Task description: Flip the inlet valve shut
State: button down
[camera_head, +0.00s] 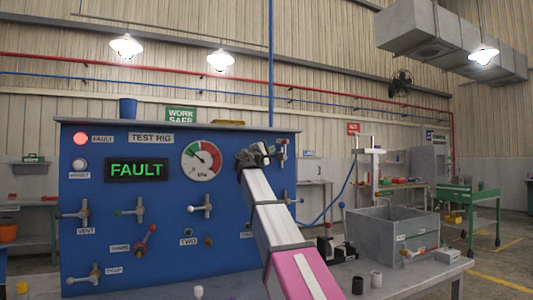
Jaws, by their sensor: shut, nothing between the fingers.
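A blue test rig panel (100,250) carries several metal valves. I see no readable inlet label, so I cannot tell which valve is the inlet. One valve (282,148) at the panel's upper right lies just right of my gripper (262,152). Other valves are a green-tipped one (131,209), a middle one (204,207) and one by the VENT label (82,213). My gripper is dark, shut and empty, in front of the upper right of the panel. My arm hides part of the panel's right side. Whether the gripper touches the nearby valve cannot be told.
The panel has a lit red lamp (80,139), a green FAULT display (137,170) and a pressure gauge (201,160). A grey open bin (392,237) stands on the bench to the right, with small cylinders (376,279) before it. A blue hose (335,203) hangs right of the panel.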

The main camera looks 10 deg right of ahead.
aim_at(285, 142)
jog(key=x, duration=0.8)
jog(key=shift+w+d+r, duration=0.15)
jog(key=shift+w+d, duration=0.05)
jog(key=shift+d, duration=0.05)
jog(key=shift+w+d+r+m+g, duration=0.15)
jog(key=shift+d+m+g, duration=0.15)
jog(key=shift+m+g, duration=0.15)
jog(key=shift+w+d+r+m+g+y, duration=0.15)
jog(key=shift+d+r+m+g+y, duration=0.1)
jog(key=shift+d+m+g+y, duration=0.45)
jog(key=w+d+f+m+g+y, duration=0.2)
jog(key=d+f+g+y, duration=0.1)
jog(key=d, duration=0.3)
jog(key=shift+d+f+g+y, duration=0.35)
jog(key=shift+d+f+y, duration=0.05)
jog(key=shift+f+y, duration=0.1)
dwell(0.6)
jog(key=shift+w+d+f, duration=0.1)
dwell(0.5)
